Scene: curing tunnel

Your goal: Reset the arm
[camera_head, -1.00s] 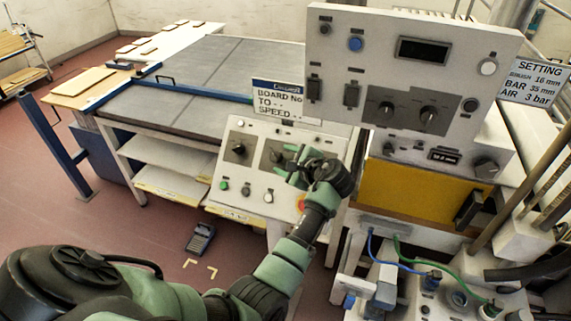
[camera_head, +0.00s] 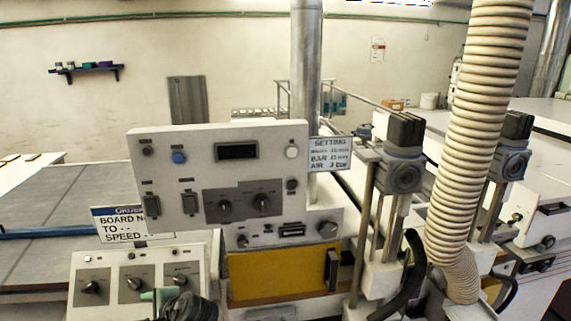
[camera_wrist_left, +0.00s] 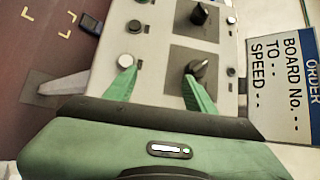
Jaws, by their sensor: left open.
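My left gripper (camera_wrist_left: 160,85) is in the left wrist view, its two green fingers spread apart with nothing between them. It faces the grey control panel (camera_wrist_left: 150,55), with one fingertip by a white button (camera_wrist_left: 131,60) and the other by a black knob (camera_wrist_left: 198,66). Whether the fingers touch the panel I cannot tell. In the head view only the top of my left gripper and wrist shows at the bottom edge, in front of the lower control panel (camera_head: 135,256). My right gripper is not in view.
An upright control box (camera_head: 218,175) with knobs and a display stands behind the lower panel. An order sign (camera_head: 124,224) is at its left, a setting sign (camera_head: 330,153) at its right. A ribbed hose (camera_head: 480,120) hangs at right. A grey table (camera_head: 60,200) extends left.

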